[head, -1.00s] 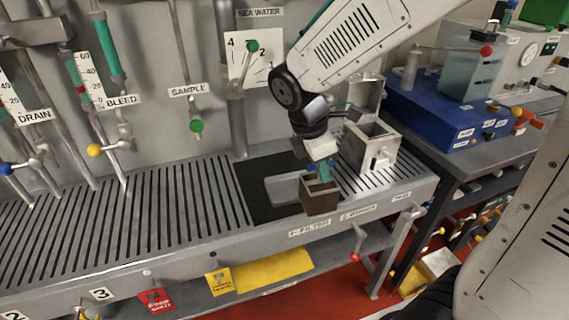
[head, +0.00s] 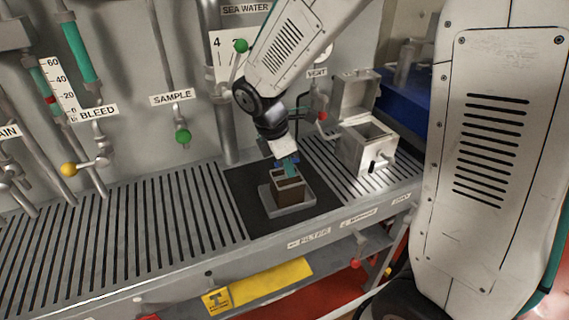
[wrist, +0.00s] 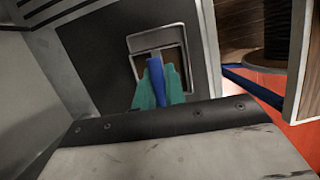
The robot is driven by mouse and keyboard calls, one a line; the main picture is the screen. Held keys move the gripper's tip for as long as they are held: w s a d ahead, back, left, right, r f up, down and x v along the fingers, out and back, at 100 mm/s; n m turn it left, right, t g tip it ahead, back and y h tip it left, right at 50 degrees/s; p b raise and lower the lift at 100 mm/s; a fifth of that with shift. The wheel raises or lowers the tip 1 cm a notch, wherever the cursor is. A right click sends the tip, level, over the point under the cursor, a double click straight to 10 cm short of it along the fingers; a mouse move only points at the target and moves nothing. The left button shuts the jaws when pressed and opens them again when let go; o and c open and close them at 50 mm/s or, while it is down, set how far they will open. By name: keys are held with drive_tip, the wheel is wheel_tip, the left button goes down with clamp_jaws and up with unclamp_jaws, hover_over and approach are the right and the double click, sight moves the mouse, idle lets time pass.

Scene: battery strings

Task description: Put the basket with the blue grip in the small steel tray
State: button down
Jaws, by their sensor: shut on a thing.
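The brown, square, open-topped basket (head: 289,192) hangs upright from my gripper (head: 286,166). My gripper's teal fingers are shut on its blue grip, which shows between them in the wrist view (wrist: 156,84). The small steel tray (head: 293,210) lies on the black mat in the head view. The basket is over the tray, within its outline, with its lower edge close to the tray floor. I cannot tell whether it touches. The basket hides much of the tray.
A steel box with a raised lid (head: 364,146) stands on the slatted bench to the right of the mat. The black mat (head: 238,190) is clear around the tray. Pipes and valves, including a green knob (head: 183,136), stand along the back wall.

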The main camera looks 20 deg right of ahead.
sight(274, 178)
drive_tip(key=c, duration=1.5)
unclamp_jaws()
drive_tip(key=shift+o, duration=0.2)
drive_tip(key=s+v, duration=0.1)
drive_tip(key=v, duration=1.1)
drive_tip(key=s+d+r+m+t+y, duration=0.1)
drive_tip(key=s+d+m, duration=0.2)
drive_tip(key=s+m, duration=0.5)
drive_tip(key=s+d+r+m+t+y, duration=0.1)
drive_tip(key=s+d+m+y, duration=0.1)
drive_tip(key=s+m, duration=0.7)
drive_tip(key=shift+s+d, duration=0.6)
drive_tip(key=shift+s, duration=1.75)
drive_tip(key=shift+r, duration=0.15)
